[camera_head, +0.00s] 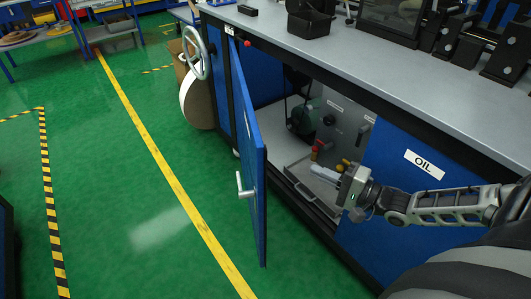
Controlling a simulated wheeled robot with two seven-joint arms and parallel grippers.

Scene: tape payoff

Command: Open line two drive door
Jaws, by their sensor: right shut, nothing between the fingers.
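The blue drive door (250,140) stands swung open from the front of the workbench cabinet, its edge toward me. Its silver handle (243,186) sticks out on the left side of the panel. My right gripper (327,173) is shut and empty at the cabinet opening, to the right of the door and apart from it. Inside the opening are a green motor-like part (302,117), a grey panel (342,120) with red and yellow fittings, and a grey tray (300,170). My left gripper is not in view.
A blue panel labelled OIL (400,165) is right of the opening. A handwheel (196,53) sticks out left of the door. Black equipment (312,18) stands on the grey worktop (320,48). The green floor (120,180) left of the door is clear.

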